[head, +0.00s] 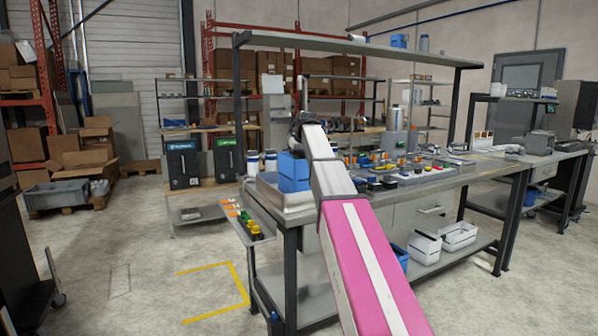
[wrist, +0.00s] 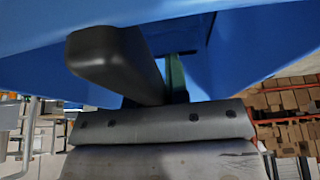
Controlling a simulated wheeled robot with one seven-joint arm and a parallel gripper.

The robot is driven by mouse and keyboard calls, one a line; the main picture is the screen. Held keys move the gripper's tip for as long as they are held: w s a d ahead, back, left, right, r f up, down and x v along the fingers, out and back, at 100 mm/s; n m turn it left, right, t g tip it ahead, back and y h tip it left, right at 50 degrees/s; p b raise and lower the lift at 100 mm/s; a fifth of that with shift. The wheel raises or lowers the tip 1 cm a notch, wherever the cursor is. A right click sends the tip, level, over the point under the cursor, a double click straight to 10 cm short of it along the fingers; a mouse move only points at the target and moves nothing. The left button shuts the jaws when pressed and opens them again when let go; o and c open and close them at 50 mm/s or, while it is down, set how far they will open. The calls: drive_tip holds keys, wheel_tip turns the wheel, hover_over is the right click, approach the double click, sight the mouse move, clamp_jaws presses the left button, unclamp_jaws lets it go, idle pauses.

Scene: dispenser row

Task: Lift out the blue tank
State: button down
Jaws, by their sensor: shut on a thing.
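A blue tank (head: 293,173) shows at the left end of the workbench, partly hidden behind my arm. In the wrist view the blue tank (wrist: 245,50) fills the upper part of the picture, very close. My gripper (wrist: 150,65) is shut on it, with one dark finger plain to see against the blue and the other mostly hidden. In the head view my gripper (head: 299,124) is small and dark, above the tank. I cannot tell whether the tank touches what is under it.
A black dispenser with a blue label (head: 185,164) and one with a green label (head: 227,157) stand on a low bench to the left. The workbench (head: 470,173) holds several small coloured parts. A narrow shelf (head: 240,215) with bottles juts out at its left. The floor left of it is mostly clear.

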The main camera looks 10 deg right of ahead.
drive_tip(key=shift+r, duration=0.2)
drive_tip(key=shift+r, duration=0.6)
wheel_tip(320, 180, up, 3)
drive_tip(key=s+a+r, duration=0.4)
drive_tip(key=a+r, duration=0.3)
drive_tip(key=a, duration=0.3)
drive_tip(key=shift+s+a, duration=0.25)
drive_tip(key=shift+a, duration=0.15)
drive_tip(key=shift+r, duration=0.25)
